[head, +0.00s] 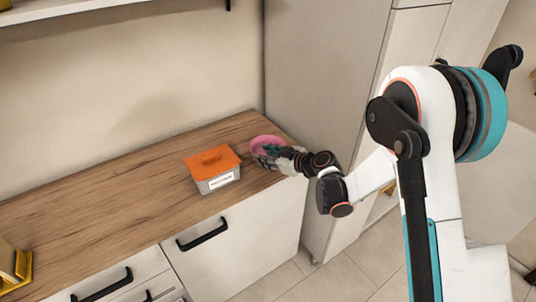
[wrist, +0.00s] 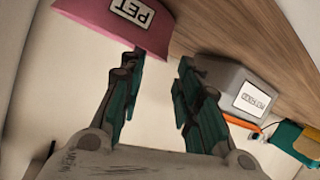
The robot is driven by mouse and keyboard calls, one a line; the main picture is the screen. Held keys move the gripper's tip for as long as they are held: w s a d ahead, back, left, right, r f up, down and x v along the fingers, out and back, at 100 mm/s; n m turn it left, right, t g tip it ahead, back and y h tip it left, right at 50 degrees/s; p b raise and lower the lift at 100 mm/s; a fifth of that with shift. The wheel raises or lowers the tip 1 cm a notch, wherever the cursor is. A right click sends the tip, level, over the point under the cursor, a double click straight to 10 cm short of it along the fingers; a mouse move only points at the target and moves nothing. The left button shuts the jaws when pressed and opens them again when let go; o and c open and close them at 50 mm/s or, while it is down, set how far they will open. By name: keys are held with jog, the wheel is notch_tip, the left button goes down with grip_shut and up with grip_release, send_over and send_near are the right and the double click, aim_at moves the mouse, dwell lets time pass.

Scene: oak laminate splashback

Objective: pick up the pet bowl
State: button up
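The pet bowl (head: 264,141) is pink and stands on the wooden worktop near its right end. In the wrist view the bowl (wrist: 150,30) shows at the upper left, upside down, with a PET label on its side. My gripper (head: 268,152) is at the near side of the bowl. In the wrist view my gripper (wrist: 160,65) is open, its two dark green fingers apart. The left finger overlaps the bowl's rim, and part of the rim lies between the fingertips. I cannot tell whether either finger touches it.
A grey container (head: 216,178) with an orange lid stands left of the bowl; the labelled container (wrist: 237,82) also shows in the wrist view. A tall cabinet (head: 310,65) rises right of the bowl. The worktop's left (head: 90,205) is largely clear. A yellow object (head: 17,268) is at lower left.

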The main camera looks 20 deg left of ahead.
jog(key=b+x, duration=0.1)
jog(key=x, duration=0.4)
jog(key=shift+f, duration=0.1)
grip_shut()
